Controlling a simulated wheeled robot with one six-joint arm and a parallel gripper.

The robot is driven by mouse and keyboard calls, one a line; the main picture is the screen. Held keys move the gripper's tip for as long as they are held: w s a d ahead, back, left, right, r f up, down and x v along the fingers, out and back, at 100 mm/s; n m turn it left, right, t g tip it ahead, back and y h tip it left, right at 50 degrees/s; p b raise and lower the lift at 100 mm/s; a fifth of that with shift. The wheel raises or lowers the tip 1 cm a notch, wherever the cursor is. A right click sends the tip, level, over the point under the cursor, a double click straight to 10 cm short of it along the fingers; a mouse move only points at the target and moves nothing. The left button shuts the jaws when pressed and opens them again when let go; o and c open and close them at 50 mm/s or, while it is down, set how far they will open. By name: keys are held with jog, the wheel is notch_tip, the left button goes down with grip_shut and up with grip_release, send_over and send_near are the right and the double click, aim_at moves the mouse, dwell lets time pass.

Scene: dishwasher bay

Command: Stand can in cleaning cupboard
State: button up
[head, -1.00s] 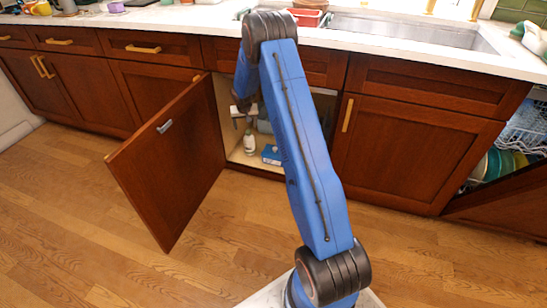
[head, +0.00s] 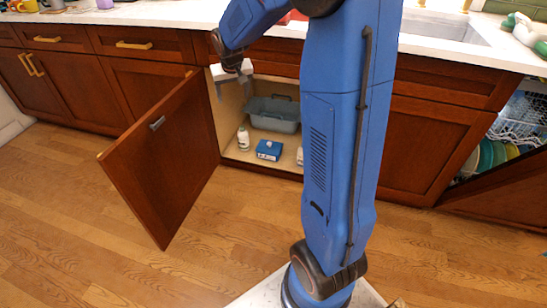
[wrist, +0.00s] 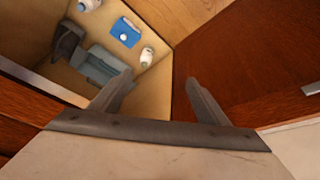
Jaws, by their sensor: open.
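The cleaning cupboard (head: 238,152) under the sink stands open. A small white bottle-like container (head: 243,138) stands upright at its front left, beside the door; it also shows in the wrist view (wrist: 147,57). A second white container (head: 300,156) is partly hidden by my arm; I cannot tell which of them is the can. My gripper (wrist: 158,95) is open, with nothing between its fingers. In the head view my gripper (head: 231,82) is at the upper left of the cupboard opening, partly hidden behind my wrist.
A blue box (head: 269,150) lies at the front of the cupboard floor, with a grey caddy (head: 272,116) behind it. The open door (head: 165,160) sticks out on the left. The counter edge (head: 150,17) runs above. The wooden floor in front is clear. A dishwasher rack (head: 520,118) shows at right.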

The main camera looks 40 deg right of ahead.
jog(key=s+a+r+n, duration=0.1)
jog(key=s+a+r, duration=0.1)
jog(key=s, duration=1.1)
jog(key=s+a+r+n+y, duration=0.1)
jog(key=s+a, duration=0.4)
jog(key=s, duration=0.9)
jog(key=s+a+r+n, duration=0.1)
jog(key=s+a+r, duration=0.1)
jog(key=s, duration=1.1)
jog(key=shift+s+a+r, duration=0.2)
jog(key=shift+a+r, duration=0.1)
jog(key=shift+a, duration=0.4)
jog(key=shift+c, duration=0.6)
